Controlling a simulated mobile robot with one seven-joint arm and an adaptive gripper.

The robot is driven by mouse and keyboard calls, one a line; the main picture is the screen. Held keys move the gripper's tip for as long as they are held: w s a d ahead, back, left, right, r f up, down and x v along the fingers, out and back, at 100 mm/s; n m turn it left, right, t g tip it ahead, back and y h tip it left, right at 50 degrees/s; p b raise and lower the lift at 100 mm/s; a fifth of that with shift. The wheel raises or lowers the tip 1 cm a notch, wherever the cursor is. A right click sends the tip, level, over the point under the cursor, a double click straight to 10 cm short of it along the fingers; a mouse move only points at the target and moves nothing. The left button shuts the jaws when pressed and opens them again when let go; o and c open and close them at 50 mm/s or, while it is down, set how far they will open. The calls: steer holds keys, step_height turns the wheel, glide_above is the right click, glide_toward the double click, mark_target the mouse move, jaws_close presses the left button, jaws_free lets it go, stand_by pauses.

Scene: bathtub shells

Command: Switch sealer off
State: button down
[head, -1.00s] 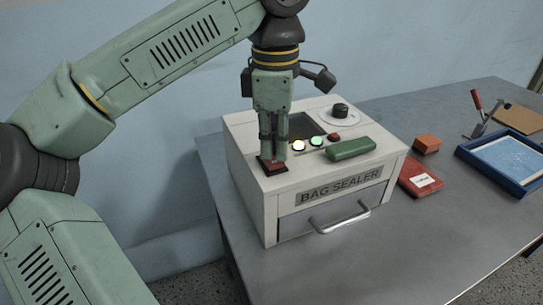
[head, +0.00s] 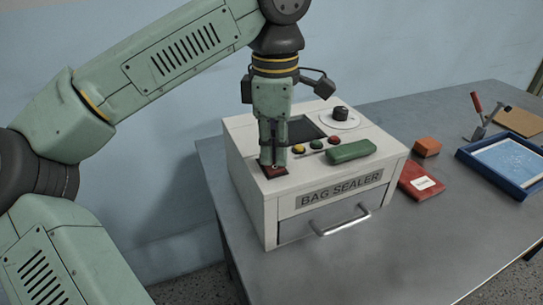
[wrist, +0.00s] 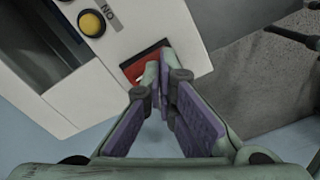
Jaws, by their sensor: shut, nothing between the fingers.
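The bag sealer (head: 330,200) is a white box on the grey table, with a labelled front and a metal handle. A red rocker switch in a dark frame (head: 275,173) is at the left front corner of its top. In the wrist view, part of the red switch (wrist: 134,68) shows beside my fingertips. My gripper (head: 272,163) is shut and empty, pointing down with its tips at the switch, apparently touching it. The fingers hide part of the switch. The yellow lamp (head: 299,149) and green lamp (head: 316,144) look unlit; a red button or lamp (head: 334,140) is beside them.
A black knob (head: 340,113) and a green block (head: 351,151) are on the sealer's top. To its right are an orange block (head: 427,147), a red packet (head: 421,182) and a blue tray (head: 463,153). The table's front right is clear.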

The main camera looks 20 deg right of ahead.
steer(key=shift+r+p, duration=2.65)
steer(key=shift+r, duration=0.7)
steer(key=shift+f, duration=0.1)
